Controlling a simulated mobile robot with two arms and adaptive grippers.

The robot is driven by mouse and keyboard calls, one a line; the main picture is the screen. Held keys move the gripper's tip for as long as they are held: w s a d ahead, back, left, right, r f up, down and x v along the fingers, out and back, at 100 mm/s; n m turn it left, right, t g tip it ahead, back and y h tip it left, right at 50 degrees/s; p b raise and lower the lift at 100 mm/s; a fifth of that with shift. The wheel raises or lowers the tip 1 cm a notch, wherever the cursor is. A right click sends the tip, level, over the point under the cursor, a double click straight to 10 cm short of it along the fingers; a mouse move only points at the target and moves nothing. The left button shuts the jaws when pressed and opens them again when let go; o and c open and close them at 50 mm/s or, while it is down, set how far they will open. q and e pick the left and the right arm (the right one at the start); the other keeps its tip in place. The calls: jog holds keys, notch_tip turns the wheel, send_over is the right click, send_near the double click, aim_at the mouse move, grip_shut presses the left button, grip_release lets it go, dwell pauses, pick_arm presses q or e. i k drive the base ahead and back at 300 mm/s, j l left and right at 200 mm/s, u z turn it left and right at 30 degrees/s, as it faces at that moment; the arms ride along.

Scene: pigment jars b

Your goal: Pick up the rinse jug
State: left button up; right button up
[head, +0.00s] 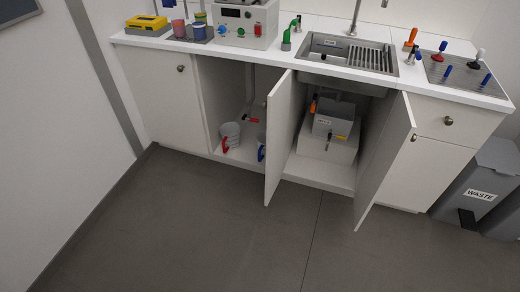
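A pale grey jug-like vessel (231,130) with a red handle stands on the cupboard floor, in the open bay left of the sink. A blue handle (261,153) shows just right of it; the vessel it belongs to is mostly hidden by the open door. I cannot tell from this view which of the two is the rinse jug. Neither of my grippers is in view.
Two cupboard doors (281,139) (387,158) stand open into the room. A grey box (332,122) sits on a white block under the sink (345,53). The waste bin (480,185) stands at right. The front floor (215,220) is clear.

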aim_at(261, 136)
jog(key=i+j+z, duration=0.3)
jog(key=z, duration=0.2)
jog(key=i+j+z, duration=0.2)
jog(key=z, duration=0.15)
jog(key=i+j+z, duration=0.2)
jog(key=z, duration=0.2)
